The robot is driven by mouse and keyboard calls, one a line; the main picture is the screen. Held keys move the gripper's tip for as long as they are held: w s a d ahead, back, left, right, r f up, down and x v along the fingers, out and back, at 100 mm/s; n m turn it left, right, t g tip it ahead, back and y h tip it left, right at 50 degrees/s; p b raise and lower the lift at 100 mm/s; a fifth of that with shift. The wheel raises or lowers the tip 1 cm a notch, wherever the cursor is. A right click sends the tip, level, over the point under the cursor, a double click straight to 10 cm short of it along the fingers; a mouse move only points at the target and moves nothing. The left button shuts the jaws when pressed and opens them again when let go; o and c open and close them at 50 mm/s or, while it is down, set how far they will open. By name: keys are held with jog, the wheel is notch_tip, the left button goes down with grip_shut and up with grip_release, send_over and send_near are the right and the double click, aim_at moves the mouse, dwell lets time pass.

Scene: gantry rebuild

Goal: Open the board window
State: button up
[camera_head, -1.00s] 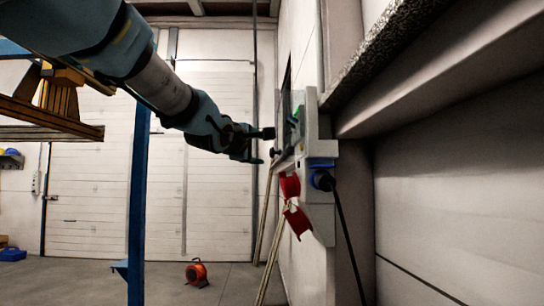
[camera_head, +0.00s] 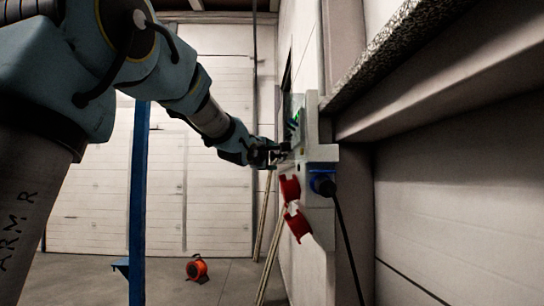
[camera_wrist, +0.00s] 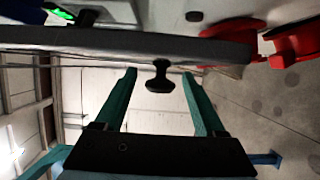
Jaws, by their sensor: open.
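The board (camera_head: 319,130) is a pale electrical box on the wall, seen from its side in the head view. Green parts show at its front. In the wrist view its window (camera_wrist: 120,42) is a grey panel seen nearly edge-on across the top. A dark knob (camera_wrist: 158,80) sticks out from the panel. My gripper (camera_head: 280,152) is at the board's front; in the wrist view, its two green fingers (camera_wrist: 158,73) are open, one on each side of the knob. I cannot tell whether either finger touches it. How far the window stands open is unclear.
Red socket covers (camera_head: 290,189) and a blue plug (camera_head: 322,182) with a hanging black cable are on the board's lower part. A stone-edged ledge (camera_head: 400,70) juts out at right. A blue post (camera_head: 138,200) and an orange floor device (camera_head: 197,269) stand at left.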

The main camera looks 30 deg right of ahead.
grip_shut()
dwell(0.5)
dwell(0.8)
